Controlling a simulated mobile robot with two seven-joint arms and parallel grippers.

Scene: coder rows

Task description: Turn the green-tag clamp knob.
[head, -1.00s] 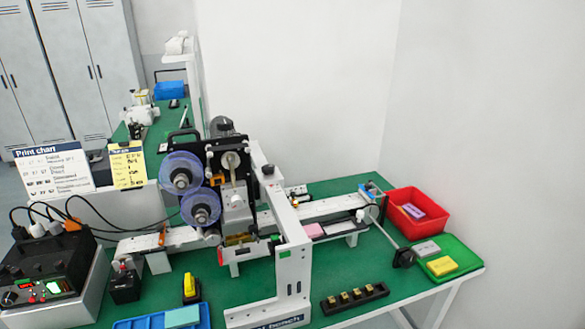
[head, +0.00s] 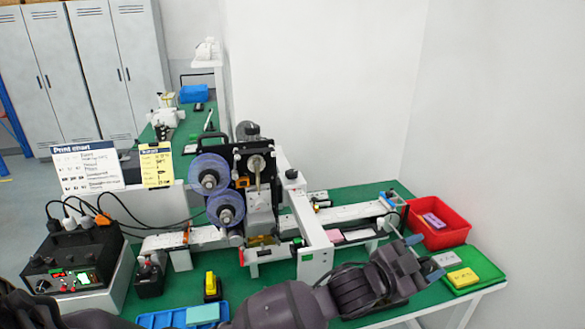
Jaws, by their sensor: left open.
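A small green tag (head: 308,257) is on the front of the white frame (head: 316,240) beside the coder. A black knob (head: 292,174) stands on top of this frame; I cannot tell whether it is the green-tag clamp knob. My left arm crosses the front of the bench from the lower left. My left gripper (head: 424,258) is open and empty, right of the frame and near the green tray, with its fingers pointing right. My arm hides the frame's lower part and the black block of brass pieces. My right gripper is not in view.
The coder carries two blue-purple reels (head: 210,173). A red bin (head: 440,228) and a green tray (head: 485,268) with grey and yellow blocks stand at the right. A control box (head: 72,262) with cables, a yellow-topped switch (head: 211,286) and a blue tray (head: 160,319) are left.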

